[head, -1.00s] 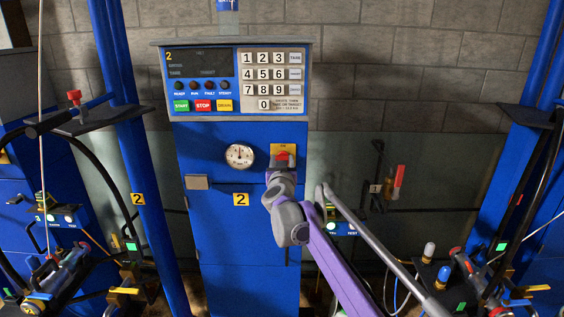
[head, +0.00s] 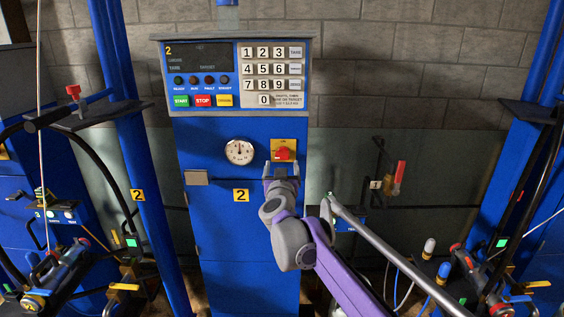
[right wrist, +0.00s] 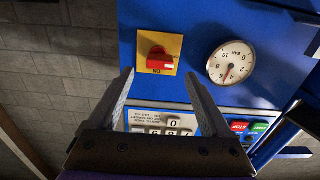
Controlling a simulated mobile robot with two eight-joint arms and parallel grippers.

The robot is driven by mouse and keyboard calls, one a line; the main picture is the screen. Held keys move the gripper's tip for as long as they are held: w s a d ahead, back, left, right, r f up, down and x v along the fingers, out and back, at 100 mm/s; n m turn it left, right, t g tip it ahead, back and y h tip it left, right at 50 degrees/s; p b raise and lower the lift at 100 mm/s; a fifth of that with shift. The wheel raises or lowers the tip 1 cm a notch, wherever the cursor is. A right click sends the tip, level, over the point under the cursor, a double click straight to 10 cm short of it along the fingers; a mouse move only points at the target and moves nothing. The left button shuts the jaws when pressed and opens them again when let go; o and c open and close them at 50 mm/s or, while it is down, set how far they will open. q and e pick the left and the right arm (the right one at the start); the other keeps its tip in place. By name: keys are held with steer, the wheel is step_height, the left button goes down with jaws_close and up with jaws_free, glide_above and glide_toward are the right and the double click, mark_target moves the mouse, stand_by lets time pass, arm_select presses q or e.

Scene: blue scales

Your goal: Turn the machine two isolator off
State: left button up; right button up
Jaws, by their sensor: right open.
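The machine two isolator is a red rotary knob (head: 283,153) on a yellow plate (head: 276,143), on the blue cabinet marked 2 (head: 241,197). In the right wrist view, which is upside down, the knob (right wrist: 160,58) is in full sight with its grip lying roughly crosswise. The label ON reads inverted beside it. My right gripper (head: 281,171) is just below the knob in the head view. Its two fingers (right wrist: 158,77) are apart, with nothing between them and no visible contact with the knob. My left gripper is out of view.
A round dial (head: 239,152) sits left of the isolator. The keypad panel (head: 271,76) and start and stop buttons (head: 203,101) are above. A grey bar (head: 385,246) slants to the right of my arm. Neighbouring stations carry another red-handled valve (head: 399,174) and hoses.

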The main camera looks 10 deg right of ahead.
steer(key=shift+s+a, duration=0.2)
steer(key=shift+s, duration=0.75)
steer(key=shift+s+a, duration=0.2)
steer(key=shift+s, duration=0.7)
steer(key=s+a+f+n+g+y+p, duration=0.2)
steer(key=s+y, duration=0.1)
steer(key=s, duration=0.5)
steer(key=s+a+f+n+g+y+p, duration=0.1)
steer(key=s+f+n+g+y+p, duration=0.2)
steer(key=s, duration=0.5)
steer(key=s+d+f+m+g+h+p, duration=0.1)
steer(key=s+d+f+g, duration=0.2)
steer(key=s+f, duration=0.5)
steer(key=s+d+f+m+g+h+p, duration=0.1)
steer(key=s+d+f+g, duration=0.3)
steer(key=s+f, duration=0.5)
steer(key=s+p, duration=0.1)
steer(key=s, duration=0.7)
steer(key=shift+s+d+f+m+h, duration=0.15)
steer(key=shift+s+d+m+h, duration=0.15)
steer(key=shift+s+d+m, duration=0.1)
